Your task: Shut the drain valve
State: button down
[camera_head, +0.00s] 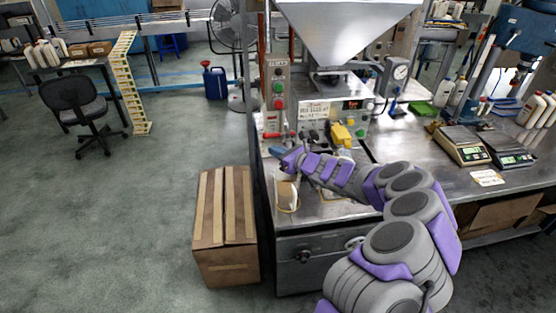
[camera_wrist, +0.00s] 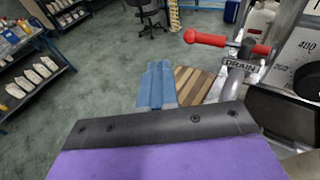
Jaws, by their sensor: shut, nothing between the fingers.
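The drain valve has a red handle (camera_wrist: 205,38) in the wrist view, pointing left from its pivot above a grey curved spout (camera_wrist: 233,82). A "DRAIN" label (camera_wrist: 240,65) sits beside it. In the head view the red handle (camera_head: 271,135) looks small at the machine's left front edge. My gripper (camera_head: 276,151) is just below it there. In the wrist view the blue fingers of my gripper (camera_wrist: 158,68) are together and empty, left of the spout and below the handle, apart from both. Whether the valve is open inside cannot be seen.
The filling machine's control panel (camera_head: 335,118) stands behind my gripper. A pale container (camera_head: 287,194) is below it at the counter's edge. A cardboard box (camera_head: 225,225) stands on the floor to the left. Scales (camera_head: 461,146) are at the right.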

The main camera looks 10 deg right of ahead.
jog(key=s+a+r+n+g+y+b, duration=0.1)
jog(key=s+a+r+n+g+y, duration=0.25)
jog(key=s+a+r+n, duration=0.75)
jog(key=s+a+r+n+g, duration=0.2)
jog(key=s+a+n+g, duration=0.15)
jog(key=s, duration=0.45)
jog(key=s+a+r+n+g, duration=0.25)
jog(key=s+n, duration=0.25)
jog(key=s, duration=0.3)
jog(key=s+d+f+n+g+h, duration=0.1)
jog(key=s+f+n+g+h, duration=0.15)
jog(key=s, duration=0.45)
jog(key=s+d+f+n+g+h, duration=0.1)
jog(key=s+f+n, duration=0.25)
jog(key=s, duration=0.25)
jog(key=s+d+f+n+h, duration=0.1)
jog(key=s+d+h, duration=0.2)
jog(key=s+d, duration=0.2)
jog(key=s+d+f+n+g+h, duration=0.1)
jog(key=s+d+f+h, duration=0.1)
jog(key=s+d, duration=0.3)
jog(key=s+d+f+n+h, duration=0.1)
jog(key=s+d+h, duration=0.3)
jog(key=d, duration=0.4)
jog(key=shift+s+f+b, duration=0.45)
jog(key=shift+f, duration=0.3)
